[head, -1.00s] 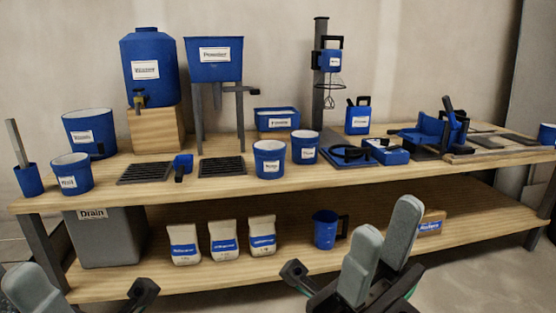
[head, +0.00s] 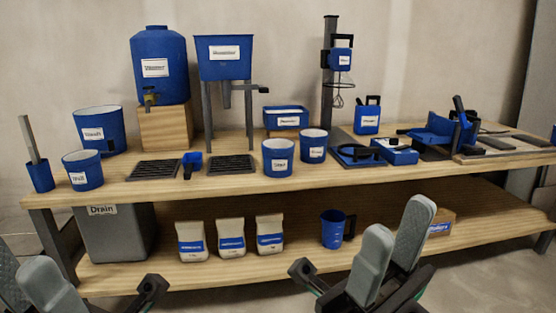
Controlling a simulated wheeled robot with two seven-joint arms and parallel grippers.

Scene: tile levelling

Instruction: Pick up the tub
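Several blue containers on the tabletop could be the tub; the small labels are hard to read. A low rectangular one (head: 286,111) sits at the back middle. Two round ones, a smaller (head: 313,141) and a larger (head: 277,148), stand side by side at the middle. Another round pair, a front one (head: 90,178) and a bigger back one (head: 88,120), stands at the left. My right gripper (head: 397,217) is open and empty, low in front of the bench. My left gripper (head: 24,276) is open and empty at the lower left, partly cut off. Neither touches a container.
The wooden bench (head: 230,185) has a lower shelf (head: 290,270) with paper bags (head: 231,238), a blue jug (head: 332,230) and a grey drain bin (head: 118,235). A dispenser (head: 160,55), a raised hopper (head: 224,48) and a mixer stand (head: 328,70) rise behind.

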